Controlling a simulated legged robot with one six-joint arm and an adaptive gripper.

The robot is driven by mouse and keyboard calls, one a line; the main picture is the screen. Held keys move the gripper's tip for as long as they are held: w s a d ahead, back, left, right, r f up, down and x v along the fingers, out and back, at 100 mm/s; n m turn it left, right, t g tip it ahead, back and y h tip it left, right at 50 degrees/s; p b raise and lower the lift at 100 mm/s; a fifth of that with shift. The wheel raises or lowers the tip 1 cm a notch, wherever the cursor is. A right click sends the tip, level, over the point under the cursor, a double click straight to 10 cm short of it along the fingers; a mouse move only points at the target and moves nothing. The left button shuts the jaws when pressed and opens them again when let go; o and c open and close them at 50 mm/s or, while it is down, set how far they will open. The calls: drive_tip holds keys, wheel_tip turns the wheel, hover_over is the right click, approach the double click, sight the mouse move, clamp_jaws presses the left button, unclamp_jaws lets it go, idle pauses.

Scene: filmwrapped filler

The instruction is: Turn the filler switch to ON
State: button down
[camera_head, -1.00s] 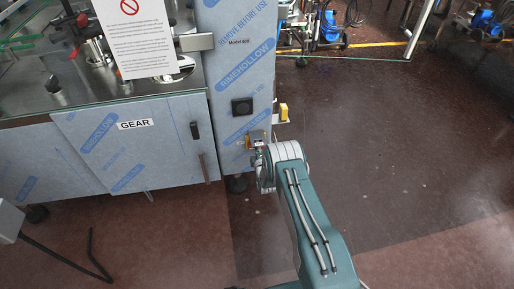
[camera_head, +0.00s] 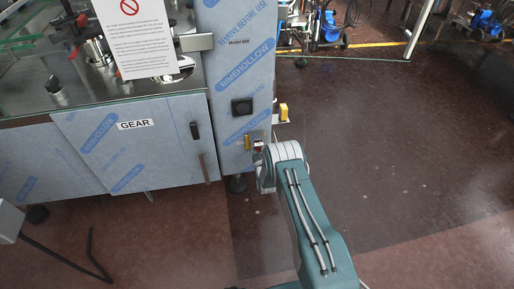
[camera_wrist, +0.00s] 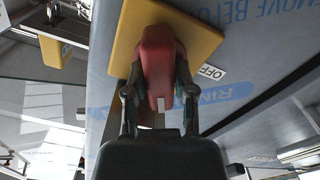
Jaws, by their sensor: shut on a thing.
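The filler switch has a red handle (camera_wrist: 158,62) on a yellow plate (camera_wrist: 196,38) in the wrist view. A white OFF label (camera_wrist: 212,72) is beside the handle, at its right. My gripper (camera_wrist: 160,92) is shut on the red handle, with one finger on each side of it. In the head view the yellow plate (camera_head: 248,141) shows on the front of the blue-filmed cabinet (camera_head: 240,75). There my arm mostly hides the handle and the gripper. No ON label is readable in either view.
A black square fitting (camera_head: 242,107) is on the cabinet above the switch. A yellow block (camera_head: 283,112) sticks out at the cabinet's right side. The GEAR panel (camera_head: 135,150) is at left.

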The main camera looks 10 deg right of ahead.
drive_tip(key=m, duration=0.5)
drive_tip(key=shift+s+f, duration=0.2)
drive_tip(key=shift+f, duration=0.2)
drive_tip(key=shift+m, duration=0.3)
drive_tip(key=shift+c, duration=2.2)
unclamp_jaws()
drive_tip(key=shift+w+r, duration=0.15)
drive_tip(key=shift+r, duration=0.05)
drive_tip(key=s, duration=1.2)
